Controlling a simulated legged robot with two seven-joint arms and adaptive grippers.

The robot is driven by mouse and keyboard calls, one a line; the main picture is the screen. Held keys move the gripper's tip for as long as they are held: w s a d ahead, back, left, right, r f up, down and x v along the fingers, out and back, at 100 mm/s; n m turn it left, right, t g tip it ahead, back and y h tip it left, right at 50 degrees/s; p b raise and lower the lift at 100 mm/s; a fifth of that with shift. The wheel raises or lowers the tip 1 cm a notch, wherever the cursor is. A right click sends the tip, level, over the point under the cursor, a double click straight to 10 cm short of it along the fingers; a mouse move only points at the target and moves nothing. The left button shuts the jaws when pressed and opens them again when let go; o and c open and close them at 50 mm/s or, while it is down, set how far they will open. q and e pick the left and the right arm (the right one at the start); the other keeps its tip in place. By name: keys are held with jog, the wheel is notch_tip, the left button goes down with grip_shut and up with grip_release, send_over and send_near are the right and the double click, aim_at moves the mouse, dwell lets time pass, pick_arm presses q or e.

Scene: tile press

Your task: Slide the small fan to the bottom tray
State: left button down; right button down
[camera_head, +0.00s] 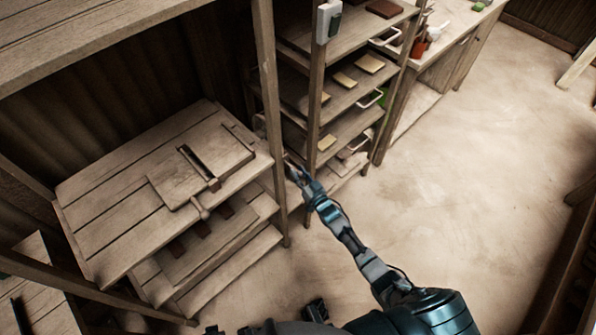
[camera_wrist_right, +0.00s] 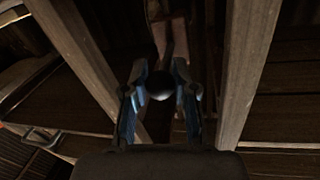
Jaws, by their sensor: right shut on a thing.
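My right gripper (camera_head: 293,170) reaches in between two upright wooden posts, low beside the wooden work stand. In the right wrist view its two fingers (camera_wrist_right: 161,88) are closed around a dark round knob-like thing (camera_wrist_right: 161,84). A long reddish-brown part (camera_wrist_right: 178,45) shows behind the knob; I cannot tell if they are joined. I cannot make out a fan for certain in either view. The lowest shelf of the rack (camera_head: 335,180) is partly hidden by a post and my right gripper. My left gripper is not clearly in view.
The work stand (camera_head: 110,205) carries a wooden press board with a handle (camera_head: 203,213). A tall post (camera_head: 270,100) and a second post (camera_head: 316,95) stand close to my right gripper. Rack shelves hold several pale tiles (camera_head: 345,79). The floor (camera_head: 460,180) at right is clear.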

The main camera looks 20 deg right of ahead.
pick_arm(q)
jog(key=shift+r, duration=0.35)
pick_arm(e)
jog(key=shift+s+f, duration=0.1)
jog(key=shift+f, duration=0.25)
jog(key=c, duration=0.9)
grip_release()
jog(key=shift+f, duration=0.1)
pick_arm(q)
jog(key=shift+w, duration=0.15)
pick_arm(e)
jog(key=shift+d, duration=0.1)
jog(key=v, duration=1.1)
jog(key=shift+s, duration=0.35)
